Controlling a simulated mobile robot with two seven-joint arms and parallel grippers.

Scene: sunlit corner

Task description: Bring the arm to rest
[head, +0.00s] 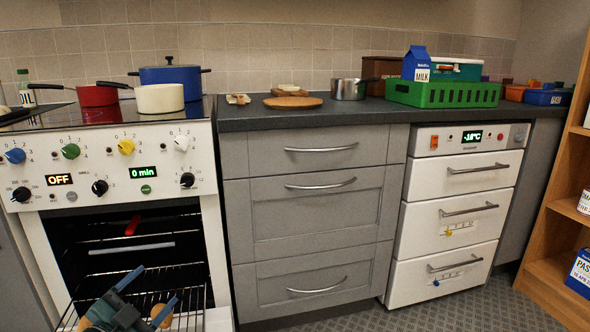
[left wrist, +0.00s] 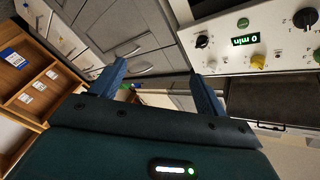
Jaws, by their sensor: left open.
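My left gripper (head: 152,291) is low at the bottom left of the head view, in front of the open oven (head: 135,240) and over its wire rack (head: 190,300). Its two blue fingers are apart, and nothing shows between them. In the left wrist view the fingers of the left gripper (left wrist: 158,82) also stand apart, with cabinet fronts beyond them. My right gripper is not in view.
The stove carries a red pot (head: 97,96), a blue pot (head: 172,78) and a cream pot (head: 160,98). A green crate (head: 440,94) stands on the dark counter (head: 300,116). A wooden shelf (head: 560,215) is at the right. The floor before the drawers looks clear.

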